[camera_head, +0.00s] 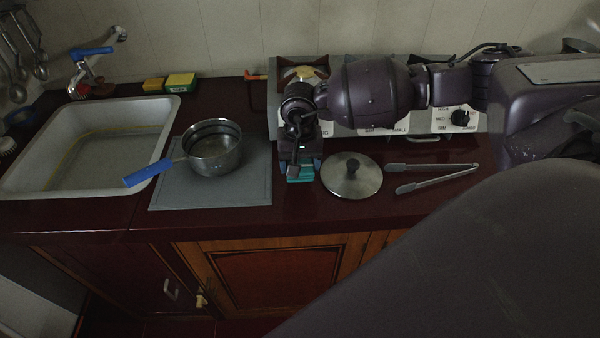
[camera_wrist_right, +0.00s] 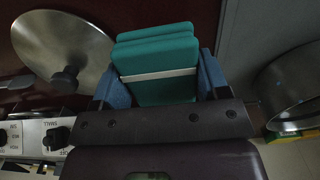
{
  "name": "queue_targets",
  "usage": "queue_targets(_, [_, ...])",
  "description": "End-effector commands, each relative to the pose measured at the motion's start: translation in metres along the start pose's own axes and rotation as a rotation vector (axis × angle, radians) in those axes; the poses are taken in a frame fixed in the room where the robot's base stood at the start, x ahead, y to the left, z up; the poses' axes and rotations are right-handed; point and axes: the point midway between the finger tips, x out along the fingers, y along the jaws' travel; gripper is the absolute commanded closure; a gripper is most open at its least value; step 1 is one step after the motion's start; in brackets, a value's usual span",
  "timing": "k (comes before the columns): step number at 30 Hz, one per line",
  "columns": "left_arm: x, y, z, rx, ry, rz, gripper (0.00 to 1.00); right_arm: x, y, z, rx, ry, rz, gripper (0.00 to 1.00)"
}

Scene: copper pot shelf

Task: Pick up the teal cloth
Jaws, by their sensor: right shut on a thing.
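The teal cloth (camera_wrist_right: 158,62) is a folded stack with a pale band across it. In the right wrist view it sits between the blue fingers of my right gripper (camera_wrist_right: 162,85), which is shut on it. In the head view only a small teal part of the cloth (camera_head: 300,174) shows under my right gripper (camera_head: 300,168), on the dark red counter between the grey mat and the lid. Whether the cloth touches the counter I cannot tell. My left gripper is not in view.
A metal lid (camera_head: 352,176) and tongs (camera_head: 432,178) lie to the right. A saucepan with a blue handle (camera_head: 213,150) stands on a grey mat (camera_head: 240,192) to the left, beside the sink (camera_head: 20,186). The stove (camera_head: 440,122) is behind. The counter's front strip is free.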

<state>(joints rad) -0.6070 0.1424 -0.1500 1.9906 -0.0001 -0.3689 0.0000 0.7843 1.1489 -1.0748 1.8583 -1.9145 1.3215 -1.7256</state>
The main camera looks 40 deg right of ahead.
Motion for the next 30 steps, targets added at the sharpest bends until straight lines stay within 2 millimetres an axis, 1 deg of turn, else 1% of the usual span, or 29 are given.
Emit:
queue_targets(1, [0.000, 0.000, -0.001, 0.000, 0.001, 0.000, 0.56, -0.015, 0.000, -0.001, -0.001, 0.005, -0.002, 0.55])
queue_targets(9, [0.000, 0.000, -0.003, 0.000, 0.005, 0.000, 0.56, -0.085, 0.000, -0.001, -0.001, 0.005, -0.001, 0.55])
queue_targets(12, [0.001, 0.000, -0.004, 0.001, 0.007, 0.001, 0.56, -0.107, 0.000, -0.001, -0.001, 0.005, -0.001, 0.55])
queue_targets(15, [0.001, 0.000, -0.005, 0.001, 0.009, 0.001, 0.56, -0.124, 0.000, 0.000, -0.001, 0.003, 0.000, 0.55])
queue_targets(18, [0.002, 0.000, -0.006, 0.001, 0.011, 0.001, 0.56, -0.138, 0.000, 0.000, -0.001, 0.002, -0.001, 0.55])
queue_targets(21, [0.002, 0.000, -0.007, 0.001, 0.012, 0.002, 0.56, -0.146, 0.000, 0.000, 0.000, 0.001, 0.001, 0.55])
queue_targets(25, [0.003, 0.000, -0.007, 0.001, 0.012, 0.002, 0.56, -0.152, 0.000, 0.000, -0.001, 0.000, 0.000, 0.55])
queue_targets(30, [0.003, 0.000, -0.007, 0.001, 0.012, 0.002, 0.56, -0.153, 0.000, 0.000, -0.001, 0.000, 0.000, 0.55])
